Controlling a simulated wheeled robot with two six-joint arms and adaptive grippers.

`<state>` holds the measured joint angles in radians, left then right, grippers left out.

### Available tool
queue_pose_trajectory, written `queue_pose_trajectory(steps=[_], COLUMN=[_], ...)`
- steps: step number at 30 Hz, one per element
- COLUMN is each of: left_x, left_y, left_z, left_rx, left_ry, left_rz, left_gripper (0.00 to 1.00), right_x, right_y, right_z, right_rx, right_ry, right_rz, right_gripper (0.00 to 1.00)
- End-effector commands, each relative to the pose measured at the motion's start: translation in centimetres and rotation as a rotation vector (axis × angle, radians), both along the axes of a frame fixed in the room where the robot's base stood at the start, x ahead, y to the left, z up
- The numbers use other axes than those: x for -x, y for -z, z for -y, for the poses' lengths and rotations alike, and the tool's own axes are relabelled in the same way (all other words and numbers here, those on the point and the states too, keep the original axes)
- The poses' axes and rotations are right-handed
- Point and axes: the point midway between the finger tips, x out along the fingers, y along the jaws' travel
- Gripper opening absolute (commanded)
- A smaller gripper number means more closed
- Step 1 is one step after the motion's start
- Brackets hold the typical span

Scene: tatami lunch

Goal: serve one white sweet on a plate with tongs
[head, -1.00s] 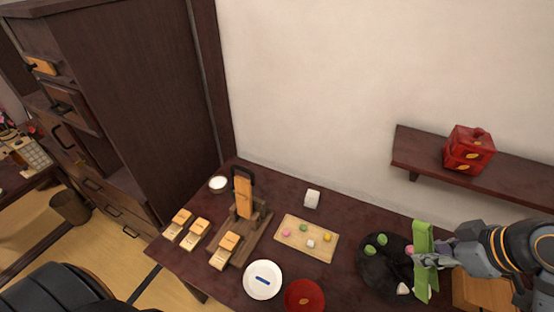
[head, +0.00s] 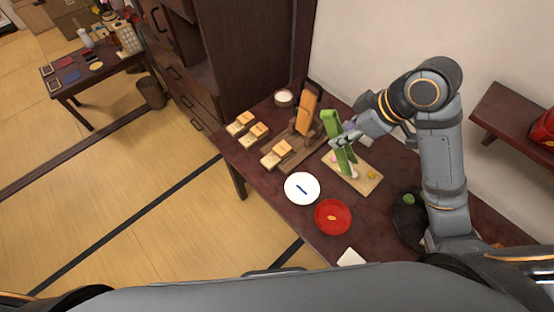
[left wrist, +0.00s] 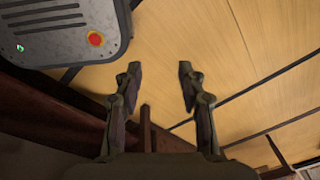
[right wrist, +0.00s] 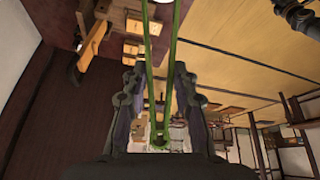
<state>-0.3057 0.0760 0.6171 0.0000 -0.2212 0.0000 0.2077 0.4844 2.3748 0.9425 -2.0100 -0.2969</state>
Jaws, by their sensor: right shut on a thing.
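My right gripper (head: 352,135) is shut on the green tongs (head: 334,135), which hang with their tips low over the wooden board (head: 364,187). The tongs (right wrist: 160,130) also run between its fingers in the right wrist view. A white sweet (head: 354,174) on the board shows right beside the tong tips; I cannot tell whether they touch it. A pink sweet (head: 334,158) and a yellow sweet (head: 371,174) are also on the board. A white plate (head: 296,198) with a blue mark lies to its left. My left gripper (left wrist: 160,72) is open and empty above the floor.
A red plate (head: 322,221) lies in front of the board. A dark round tray (head: 404,228) with a green sweet is at right, partly behind my right arm. Wooden blocks (head: 270,160) and a stand (head: 305,113) are at left. A white flat piece (head: 350,257) lies near the front.

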Motion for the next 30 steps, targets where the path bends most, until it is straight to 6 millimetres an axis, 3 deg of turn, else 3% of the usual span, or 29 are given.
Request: queue_pose_trajectory(steps=[4,10,17,23,30], left_x=[-1.6,-1.6,-0.6,-0.4,-0.5], left_y=[-0.2,-0.5,-3.9,-7.8,-11.5], left_z=[0.0,0.0,-0.2,-0.3,-0.4], left_rx=[0.001,0.0,-0.002,-0.004,-0.005], left_ry=[0.001,0.001,0.0,0.001,0.002], left_rz=[0.026,0.024,0.009,0.006,0.008], left_gripper=[0.4,0.4,0.4,0.4,0.4], right_x=[0.0,-0.2,-3.5,-6.1,-5.5], right_y=[0.0,-0.1,0.7,4.9,10.8], right_z=[0.0,0.0,-0.8,-2.3,-6.1], right_rx=[0.0,-0.002,-0.01,-0.008,-0.007], right_ry=[0.0,-0.003,-0.084,-0.23,-0.453], right_rz=[0.0,-0.001,-0.008,-0.012,-0.009], right_gripper=[0.0,0.0,0.0,0.0,0.0])
